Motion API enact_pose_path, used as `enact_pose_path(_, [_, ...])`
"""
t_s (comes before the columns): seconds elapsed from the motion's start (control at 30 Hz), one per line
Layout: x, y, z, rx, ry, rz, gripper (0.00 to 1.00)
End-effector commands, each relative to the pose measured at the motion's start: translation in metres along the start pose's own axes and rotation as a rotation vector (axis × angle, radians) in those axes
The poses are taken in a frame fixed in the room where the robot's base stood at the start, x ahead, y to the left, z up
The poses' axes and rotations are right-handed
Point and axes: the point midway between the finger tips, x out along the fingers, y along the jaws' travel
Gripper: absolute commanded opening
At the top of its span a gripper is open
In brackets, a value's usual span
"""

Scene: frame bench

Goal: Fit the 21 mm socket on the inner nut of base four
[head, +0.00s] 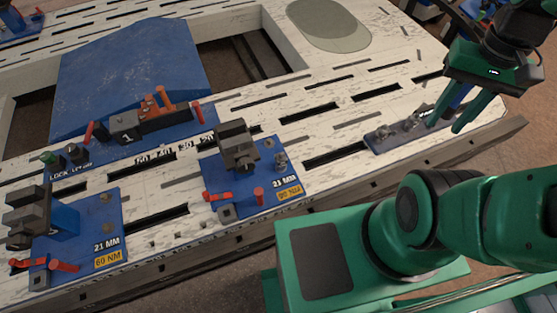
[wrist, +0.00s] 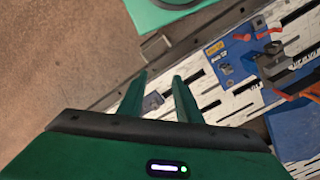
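My gripper (head: 447,127) is open, with its two green fingers pointing down at the right end of the bench. It also shows in the wrist view (wrist: 160,76), with a clear gap between the fingers. Beside and partly behind the fingers is a grey tray (head: 376,141) with small metal pieces (head: 408,125), probably sockets; their sizes are not readable. Another blue base plate (head: 106,213) reads 21 MM and 60 NM. I cannot tell which is base four or see its inner nut clearly.
A large blue panel (head: 135,70) and a fixture with red and orange handles (head: 155,112) stand at the left. The white slotted frame (head: 330,110) has large openings. Its front edge drops to the floor.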

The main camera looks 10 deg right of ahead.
Motion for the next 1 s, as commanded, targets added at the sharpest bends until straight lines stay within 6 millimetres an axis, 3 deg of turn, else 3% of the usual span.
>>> enact_pose_path(0.03, [0.000, 0.000, 0.000, 0.000, 0.000, 0.000, 0.41])
enact_pose_path(0.1, [-0.004, 0.005, 0.008, -0.008, 0.009, -0.007, 0.55])
enact_pose_path(0.17, [-0.005, 0.003, 0.006, -0.025, 0.005, -0.006, 0.55])
enact_pose_path(0.3, [-0.002, -0.002, -0.017, -0.127, -0.026, -0.005, 0.55])
enact_pose_path(0.47, [0.010, -0.027, -0.051, -0.322, -0.080, -0.024, 0.55])
enact_pose_path(0.77, [0.054, -0.083, -0.105, -0.708, -0.182, -0.131, 0.55])
enact_pose_path(1.0, [0.105, -0.130, -0.136, -1.001, -0.242, -0.283, 0.55])
